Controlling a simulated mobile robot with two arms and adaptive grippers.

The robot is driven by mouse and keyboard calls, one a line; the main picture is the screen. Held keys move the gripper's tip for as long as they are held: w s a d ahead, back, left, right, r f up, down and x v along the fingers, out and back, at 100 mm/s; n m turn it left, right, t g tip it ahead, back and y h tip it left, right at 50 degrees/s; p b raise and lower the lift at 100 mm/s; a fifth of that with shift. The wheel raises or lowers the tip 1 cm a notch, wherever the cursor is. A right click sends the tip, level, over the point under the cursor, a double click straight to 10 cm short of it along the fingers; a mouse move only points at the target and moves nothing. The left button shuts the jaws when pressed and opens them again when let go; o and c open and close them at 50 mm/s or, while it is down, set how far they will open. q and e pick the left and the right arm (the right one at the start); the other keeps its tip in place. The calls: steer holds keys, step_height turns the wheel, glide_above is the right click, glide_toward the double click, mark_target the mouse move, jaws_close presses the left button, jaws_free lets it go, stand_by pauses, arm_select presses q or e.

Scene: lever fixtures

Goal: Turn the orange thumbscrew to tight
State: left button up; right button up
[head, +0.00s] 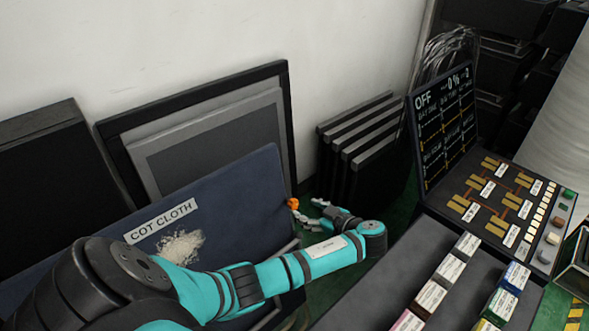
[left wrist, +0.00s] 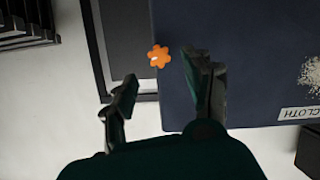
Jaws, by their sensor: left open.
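The orange thumbscrew (head: 293,203) shows small at the right edge of the dark blue panel (head: 235,200) in the head view. In the left wrist view the thumbscrew (left wrist: 159,56) is a lobed orange knob near the panel's corner (left wrist: 240,60). My left gripper (head: 312,212) is close to the thumbscrew, on its right in the head view. In the left wrist view my left gripper (left wrist: 161,72) is open, with the knob showing between and just beyond its fingertips. I cannot tell the exact gap in depth. My right gripper is in neither view.
The panel carries a "COT CLOTH" label (head: 161,220) and a whitish fibre patch (head: 181,246). Framed panels (head: 200,125) lean on the wall behind. Dark slabs (head: 360,145) stand right of them. A console (head: 485,205) with a screen and a grey table with labelled blocks (head: 430,297) fill the right.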

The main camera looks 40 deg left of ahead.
mark_target(295, 205)
arm_select(q)
steer(key=b+x, duration=0.2)
steer(key=x, duration=0.4)
steer(key=shift+a+f, duration=0.25)
steer(key=shift+a, duration=0.2)
steer(key=shift+w+a, duration=0.1)
steer(key=shift+a, duration=0.1)
steer(key=c, duration=0.6)
jaws_close()
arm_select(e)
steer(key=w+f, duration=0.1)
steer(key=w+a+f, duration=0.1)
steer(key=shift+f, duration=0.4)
